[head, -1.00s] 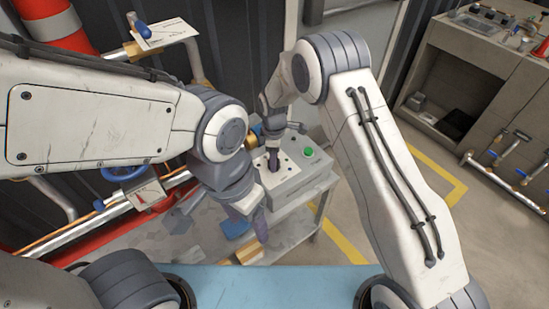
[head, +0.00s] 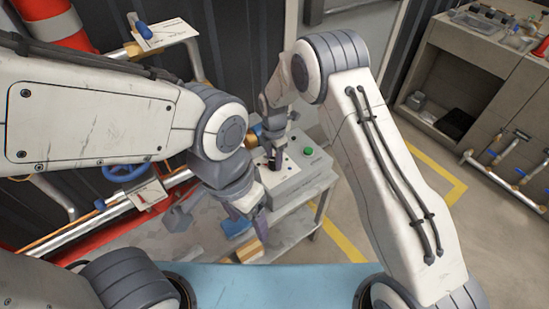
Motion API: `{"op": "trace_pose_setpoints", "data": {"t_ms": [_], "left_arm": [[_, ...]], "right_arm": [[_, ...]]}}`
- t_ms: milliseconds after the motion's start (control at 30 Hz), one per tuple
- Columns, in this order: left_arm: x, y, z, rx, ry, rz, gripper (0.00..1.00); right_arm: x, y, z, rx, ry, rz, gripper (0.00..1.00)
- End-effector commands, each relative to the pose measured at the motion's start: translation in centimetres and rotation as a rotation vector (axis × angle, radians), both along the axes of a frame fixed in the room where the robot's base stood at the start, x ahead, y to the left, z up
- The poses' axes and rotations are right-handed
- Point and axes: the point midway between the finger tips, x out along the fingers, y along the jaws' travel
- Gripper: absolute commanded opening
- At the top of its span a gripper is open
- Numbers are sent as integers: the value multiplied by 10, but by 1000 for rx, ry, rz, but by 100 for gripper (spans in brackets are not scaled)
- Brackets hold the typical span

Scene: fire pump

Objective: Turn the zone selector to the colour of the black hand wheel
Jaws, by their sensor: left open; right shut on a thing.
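A grey control box (head: 314,176) with a pale top panel and a green button (head: 308,151) stands in the middle. My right gripper (head: 275,172) points down onto the panel and is shut on what seems to be the zone selector, which its fingers hide. The selector's colour marks cannot be made out. My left gripper (head: 248,226) is open, in front of and below the box, apart from it. A blue hand wheel (head: 127,172) is on the pipes at left. I cannot make out a black hand wheel; my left arm covers part of the pipework.
Label plates (head: 162,34) hang by the pipes, one beside a blue handle (head: 144,29). A blue item (head: 237,228) and a wooden block (head: 250,253) lie below my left gripper. A workbench (head: 480,50) stands at right, with open floor between.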

Motion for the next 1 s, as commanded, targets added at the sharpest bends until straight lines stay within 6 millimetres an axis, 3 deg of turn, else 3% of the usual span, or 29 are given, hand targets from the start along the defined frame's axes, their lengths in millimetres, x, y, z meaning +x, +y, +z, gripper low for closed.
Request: {"op": "trace_pose_setpoints", "data": {"t_ms": [567, 600, 667, 1000], "left_arm": [[0, 0, 0, 0, 0, 0, 67], [0, 0, 0, 0, 0, 0, 67], [0, 0, 0, 0, 0, 0, 67], [0, 0, 0, 0, 0, 0, 67]], "right_arm": [[6, 0, 4, 4, -18, 32, 0], [6, 0, 4, 4, -17, 32, 62], [6, 0, 4, 4, -16, 32, 81], [2, 1, 3, 1, -7, 31, 81]]}}
